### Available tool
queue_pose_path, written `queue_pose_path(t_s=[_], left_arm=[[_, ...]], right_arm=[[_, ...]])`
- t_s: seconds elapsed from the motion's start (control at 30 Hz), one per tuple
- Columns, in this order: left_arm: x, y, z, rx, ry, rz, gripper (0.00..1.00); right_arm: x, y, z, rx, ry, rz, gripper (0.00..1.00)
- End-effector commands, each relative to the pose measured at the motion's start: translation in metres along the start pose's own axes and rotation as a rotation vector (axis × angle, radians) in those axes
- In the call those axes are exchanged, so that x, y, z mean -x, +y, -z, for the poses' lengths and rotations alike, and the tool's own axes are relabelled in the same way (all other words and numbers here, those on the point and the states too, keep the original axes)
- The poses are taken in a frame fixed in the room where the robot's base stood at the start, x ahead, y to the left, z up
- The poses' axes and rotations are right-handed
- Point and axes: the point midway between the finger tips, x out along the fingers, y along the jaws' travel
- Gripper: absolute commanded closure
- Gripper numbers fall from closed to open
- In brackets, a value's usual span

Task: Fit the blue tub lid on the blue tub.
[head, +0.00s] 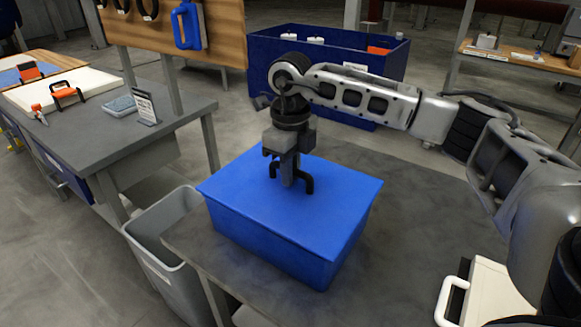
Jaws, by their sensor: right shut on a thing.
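The blue tub (265,248) stands on the grey table. The blue tub lid (228,190) lies flat over the tub's top, its edges roughly in line with the tub's walls. I cannot tell whether its rim is fully seated all round. A black handle (308,184) stands up from the lid's middle. My right gripper (289,180) points straight down and is shut on this handle. The gripper partly hides the handle and the lid behind it. My left gripper is not in view.
The grey table (410,215) has clear room right of the tub. A grey bin (150,222) stands by its left edge. A large navy crate (268,52) is behind. A white object with a handle (495,295) is at lower right. A workbench (80,135) stands left.

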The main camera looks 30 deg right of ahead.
Motion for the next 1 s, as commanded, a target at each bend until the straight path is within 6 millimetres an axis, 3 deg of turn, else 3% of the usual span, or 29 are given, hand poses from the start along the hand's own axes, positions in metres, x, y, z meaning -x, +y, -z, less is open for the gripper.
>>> queue_pose_path(t_s=[0.47,0.5,0.57,0.6,0.87,1.0], left_arm=[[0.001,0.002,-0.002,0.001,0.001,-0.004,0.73],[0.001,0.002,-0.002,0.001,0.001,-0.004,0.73],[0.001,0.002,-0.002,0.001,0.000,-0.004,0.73],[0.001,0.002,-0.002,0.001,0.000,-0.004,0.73],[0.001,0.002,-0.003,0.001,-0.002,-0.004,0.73],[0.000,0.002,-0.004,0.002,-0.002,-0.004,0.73]], right_arm=[[-0.004,0.000,-0.001,0.001,-0.002,0.000,1.00],[-0.004,0.000,-0.001,0.001,-0.002,0.000,0.81],[-0.004,0.000,-0.001,0.001,-0.002,0.000,0.64],[-0.004,0.000,-0.001,0.001,-0.002,0.000,0.61],[-0.004,0.000,-0.001,0.001,-0.001,-0.001,0.61],[0.006,0.000,-0.001,0.001,-0.004,-0.001,0.61]])
